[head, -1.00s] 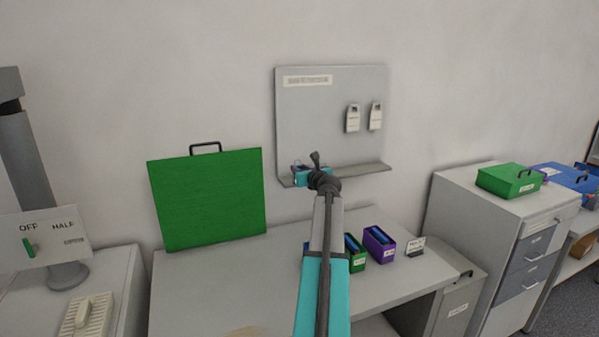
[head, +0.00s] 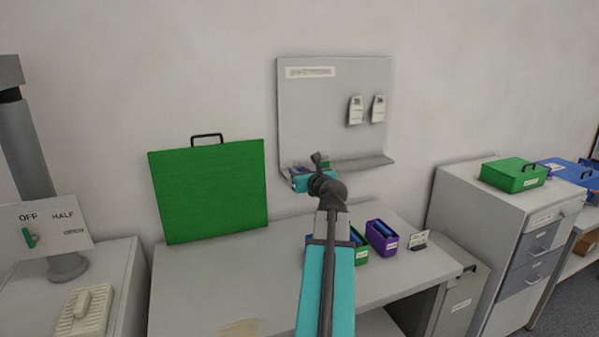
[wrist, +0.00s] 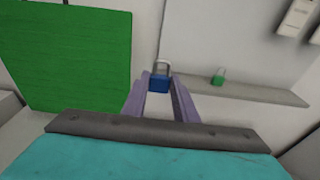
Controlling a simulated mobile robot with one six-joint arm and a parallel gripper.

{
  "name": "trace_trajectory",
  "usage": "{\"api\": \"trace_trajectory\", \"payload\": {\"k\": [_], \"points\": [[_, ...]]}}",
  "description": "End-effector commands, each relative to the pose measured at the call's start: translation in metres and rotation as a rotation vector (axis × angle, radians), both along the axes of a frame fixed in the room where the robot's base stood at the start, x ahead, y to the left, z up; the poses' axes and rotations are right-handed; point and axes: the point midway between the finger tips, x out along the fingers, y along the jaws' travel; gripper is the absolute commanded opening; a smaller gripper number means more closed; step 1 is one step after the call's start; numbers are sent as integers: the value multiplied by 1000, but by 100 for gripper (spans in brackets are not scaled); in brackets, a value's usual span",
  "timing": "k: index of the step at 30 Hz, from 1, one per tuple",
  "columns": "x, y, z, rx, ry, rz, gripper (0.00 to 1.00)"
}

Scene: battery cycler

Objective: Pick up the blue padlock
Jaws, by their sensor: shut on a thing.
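The blue padlock (wrist: 159,84) has a blue body and a grey shackle standing up. It shows in the wrist view between the tips of my gripper (wrist: 159,79). The two purple fingers are shut on its body from the left and right. In the head view my arm hides the padlock, and the gripper end is in front of the left part of the wall shelf (head: 368,163). I cannot tell whether the padlock touches the shelf.
A green padlock (wrist: 218,77) stands on the shelf to the right. A large green case (head: 208,192) stands on the bench at left. Green and purple bins (head: 381,238) stand on the bench below. Two white devices (head: 356,110) hang on the board.

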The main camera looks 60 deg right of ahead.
Motion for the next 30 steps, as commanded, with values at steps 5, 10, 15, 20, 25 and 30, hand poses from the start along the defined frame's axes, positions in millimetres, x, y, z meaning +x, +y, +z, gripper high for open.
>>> {"api": "trace_trajectory", "payload": {"k": [5, 10, 15, 20, 25, 30], "points": [[-4, 8, 1, 0, -1, 0, 2], [-5, 10, 1, 1, -1, 1, 2], [-5, 10, 1, 0, -1, 1, 2], [-5, 10, 1, 0, -1, 1, 2], [-4, 10, 1, 0, -1, 1, 2], [-4, 10, 1, 0, -1, 1, 2]]}}
